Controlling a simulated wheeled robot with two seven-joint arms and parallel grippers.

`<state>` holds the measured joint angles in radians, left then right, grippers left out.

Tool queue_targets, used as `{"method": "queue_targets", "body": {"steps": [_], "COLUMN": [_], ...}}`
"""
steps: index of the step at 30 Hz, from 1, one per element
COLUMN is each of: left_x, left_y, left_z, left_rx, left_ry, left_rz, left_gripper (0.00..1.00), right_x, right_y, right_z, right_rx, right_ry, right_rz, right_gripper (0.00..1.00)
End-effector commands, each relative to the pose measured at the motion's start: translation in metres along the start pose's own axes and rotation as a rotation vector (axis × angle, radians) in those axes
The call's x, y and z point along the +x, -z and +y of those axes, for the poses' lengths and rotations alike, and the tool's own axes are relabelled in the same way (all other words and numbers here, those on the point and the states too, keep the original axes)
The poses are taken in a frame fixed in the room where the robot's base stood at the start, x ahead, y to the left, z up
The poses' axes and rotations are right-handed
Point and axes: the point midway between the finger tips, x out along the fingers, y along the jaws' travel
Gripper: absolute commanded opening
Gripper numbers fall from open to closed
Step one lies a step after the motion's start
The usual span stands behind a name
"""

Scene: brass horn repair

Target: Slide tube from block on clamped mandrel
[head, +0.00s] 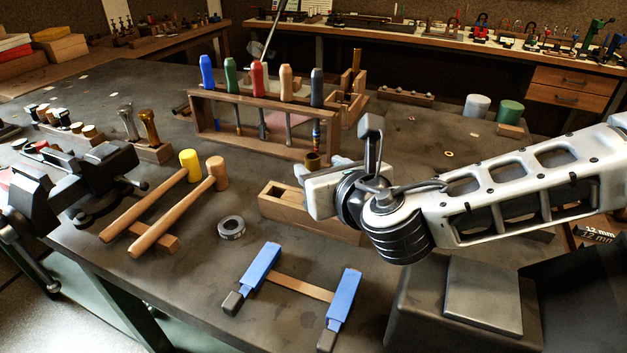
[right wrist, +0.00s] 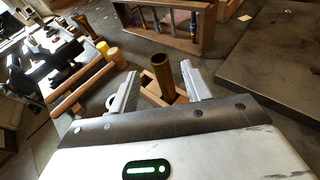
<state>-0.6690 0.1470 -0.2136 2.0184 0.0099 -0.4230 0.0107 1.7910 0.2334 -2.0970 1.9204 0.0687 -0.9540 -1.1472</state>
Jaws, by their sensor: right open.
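A short brass tube (head: 313,160) stands upright at a light wooden block (head: 283,207) in the middle of the bench. In the right wrist view the tube (right wrist: 163,76) rises between my two fingers, above the block (right wrist: 152,97). My right gripper (right wrist: 159,70) is open, with one finger on each side of the tube and a visible gap on both sides. In the head view the gripper body (head: 328,190) hides the block's right part. A dark vise (head: 85,185) is at the left; I cannot make out a mandrel in it. My left gripper is not in view.
A wooden rack (head: 210,125) of colored-handle tools stands behind the block. Two mallets (head: 165,205) lie left, near a tape roll (head: 231,228). A stand with blue-covered ends (head: 302,287) lies in front. Bare bench separates the tape roll from the block.

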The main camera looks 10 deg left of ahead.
Motion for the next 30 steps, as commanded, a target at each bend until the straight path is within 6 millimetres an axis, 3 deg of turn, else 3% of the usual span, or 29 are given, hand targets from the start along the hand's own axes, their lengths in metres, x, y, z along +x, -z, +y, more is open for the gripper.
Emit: {"method": "queue_targets", "body": {"steps": [8,16,26,30], "left_x": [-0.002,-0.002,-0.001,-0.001], "left_y": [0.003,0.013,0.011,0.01], "left_z": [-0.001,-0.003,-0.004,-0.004], "left_rx": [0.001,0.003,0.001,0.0], "left_ry": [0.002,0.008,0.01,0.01], "left_rz": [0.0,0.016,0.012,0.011], "left_gripper": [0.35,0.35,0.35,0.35], "right_x": [0.023,0.059,0.066,0.066], "right_y": [0.001,0.005,0.005,0.005], "right_z": [0.0,0.0,0.0,0.0], "right_rx": [0.001,0.0,0.001,0.001], "right_ry": [0.001,0.001,0.0,0.0], "right_rz": [0.0,0.0,0.001,0.0], "right_gripper": [0.48,0.48,0.48,0.09]}}
